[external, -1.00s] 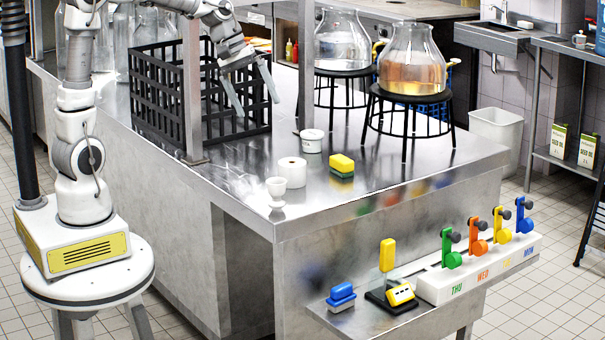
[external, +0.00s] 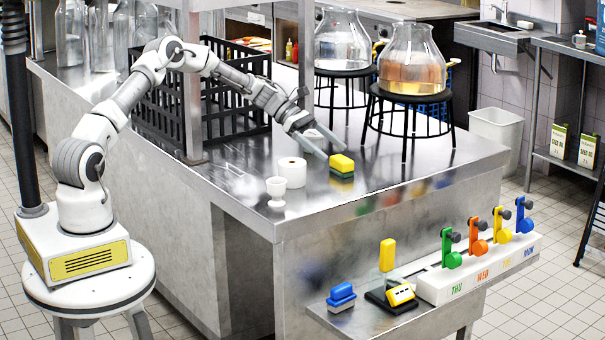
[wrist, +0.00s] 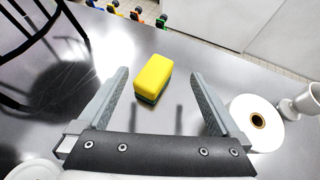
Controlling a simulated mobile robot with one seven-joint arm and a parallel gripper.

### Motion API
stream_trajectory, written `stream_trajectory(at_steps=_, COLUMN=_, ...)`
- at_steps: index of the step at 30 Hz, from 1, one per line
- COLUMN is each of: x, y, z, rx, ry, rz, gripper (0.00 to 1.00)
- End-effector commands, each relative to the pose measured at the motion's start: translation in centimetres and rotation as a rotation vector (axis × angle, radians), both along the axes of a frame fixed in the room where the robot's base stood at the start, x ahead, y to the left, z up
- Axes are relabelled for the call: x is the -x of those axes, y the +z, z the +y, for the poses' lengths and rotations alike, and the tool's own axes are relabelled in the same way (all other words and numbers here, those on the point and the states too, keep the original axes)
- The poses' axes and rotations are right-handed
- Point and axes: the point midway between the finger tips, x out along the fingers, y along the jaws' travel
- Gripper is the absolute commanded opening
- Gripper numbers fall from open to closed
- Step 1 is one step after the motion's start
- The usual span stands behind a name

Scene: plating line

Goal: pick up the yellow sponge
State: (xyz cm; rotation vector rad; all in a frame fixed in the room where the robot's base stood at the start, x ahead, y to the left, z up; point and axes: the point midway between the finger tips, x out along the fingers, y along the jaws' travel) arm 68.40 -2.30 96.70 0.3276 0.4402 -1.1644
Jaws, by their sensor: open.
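The yellow sponge (external: 342,164) has a green underside and lies on the steel counter (external: 400,172). In the wrist view the sponge (wrist: 154,77) shows ahead of the fingertips, between their lines and a little left of the middle. My gripper (external: 328,146) is open and empty, just to the left of and above the sponge in the external view. In the wrist view both fingers (wrist: 160,85) stand wide apart with nothing between them. I cannot tell whether a fingertip touches the sponge; a gap shows on each side.
A white roll (external: 291,172) and a small white cup (external: 276,188) stand left of the sponge. A black stand (external: 405,104) bearing a glass jar (external: 411,62) is behind and to the right. A black crate (external: 150,112) and a steel post (external: 193,90) are at the left.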

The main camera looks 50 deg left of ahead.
Motion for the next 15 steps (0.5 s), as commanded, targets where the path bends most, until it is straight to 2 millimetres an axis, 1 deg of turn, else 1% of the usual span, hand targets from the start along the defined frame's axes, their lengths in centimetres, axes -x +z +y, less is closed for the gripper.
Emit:
stream_trajectory(at_steps=2, x=-0.4, y=-0.5, z=0.2, rx=0.020, ry=0.015, rz=0.011, gripper=1.00)
stream_trajectory(at_steps=10, x=-1.0, y=-1.4, z=-1.2, rx=0.026, ry=0.020, rz=0.014, gripper=1.00)
stream_trajectory(at_steps=15, x=-1.8, y=-2.6, z=-3.3, rx=0.026, ry=0.018, rz=0.016, gripper=1.00)
